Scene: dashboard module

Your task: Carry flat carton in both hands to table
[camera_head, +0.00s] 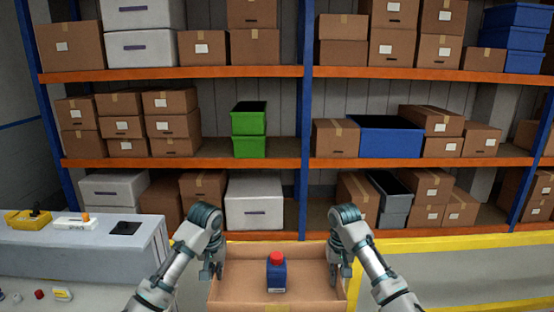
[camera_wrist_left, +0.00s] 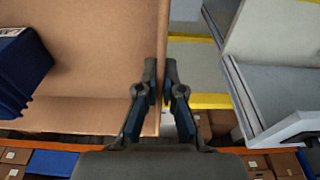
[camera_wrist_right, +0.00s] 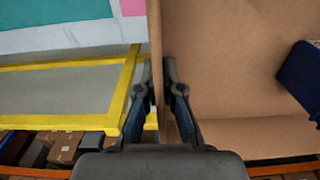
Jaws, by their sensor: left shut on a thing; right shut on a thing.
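The flat carton (camera_head: 240,283) is a shallow open brown box in front of me at the bottom of the head view. My left gripper (camera_head: 212,272) is shut on the carton's left wall, seen between the fingers in the left wrist view (camera_wrist_left: 163,90). My right gripper (camera_head: 338,272) is shut on the right wall, also seen in the right wrist view (camera_wrist_right: 158,92).
A shelf rack (camera_head: 180,163) with orange beams holds brown cartons, white boxes, and green (camera_head: 248,120) and blue bins (camera_head: 385,135). A grey workbench (camera_head: 75,245) with small items stands at left. Yellow-edged floor (camera_head: 460,275) at right looks clear.

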